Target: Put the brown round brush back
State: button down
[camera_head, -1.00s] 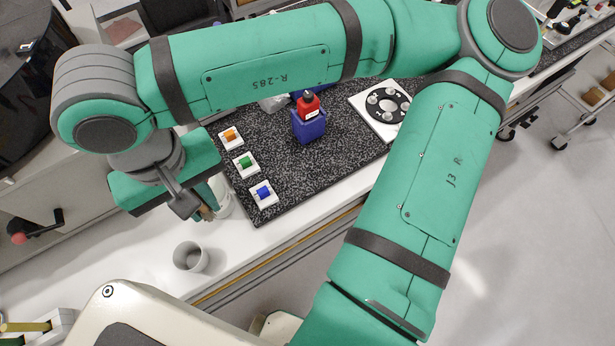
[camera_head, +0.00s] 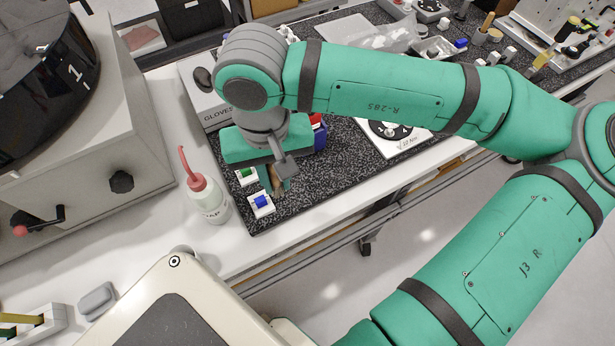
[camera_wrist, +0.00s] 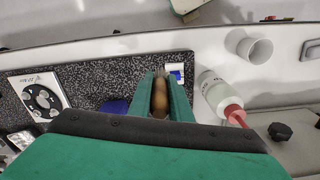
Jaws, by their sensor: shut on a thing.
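My gripper (camera_head: 281,180) points down over the dark speckled board, just right of the small white holders. It is shut on the brown round brush (camera_wrist: 160,97), whose rounded brown handle shows between the fingers in the wrist view. In the head view only a narrow brown part of the brush (camera_head: 266,180) shows beside a finger. I cannot tell whether the brush touches the board. A white holder with a blue piece (camera_head: 261,204) is close by, and one with a green piece (camera_head: 246,175) lies behind it.
A white wash bottle with a red cap (camera_head: 207,197) stands left of the board. The blue block (camera_head: 320,136) is partly hidden behind my gripper. A white plate with a black disc (camera_head: 392,134) lies further right. A grey cup (camera_wrist: 256,50) shows in the wrist view.

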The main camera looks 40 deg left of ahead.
jog(key=w+f, duration=0.6)
jog(key=w, duration=0.1)
jog(key=shift+w+d+f, duration=0.1)
jog(key=shift+w+f, duration=0.05)
jog(key=shift+f, duration=0.05)
jog(key=shift+w+f, duration=0.25)
jog(key=shift+f, duration=0.75)
jog(key=shift+w+f, duration=0.2)
jog(key=shift+f, duration=0.75)
jog(key=c, duration=1.6)
grip_release()
jog(key=shift+s+f, duration=0.1)
jog(key=shift+s, duration=0.15)
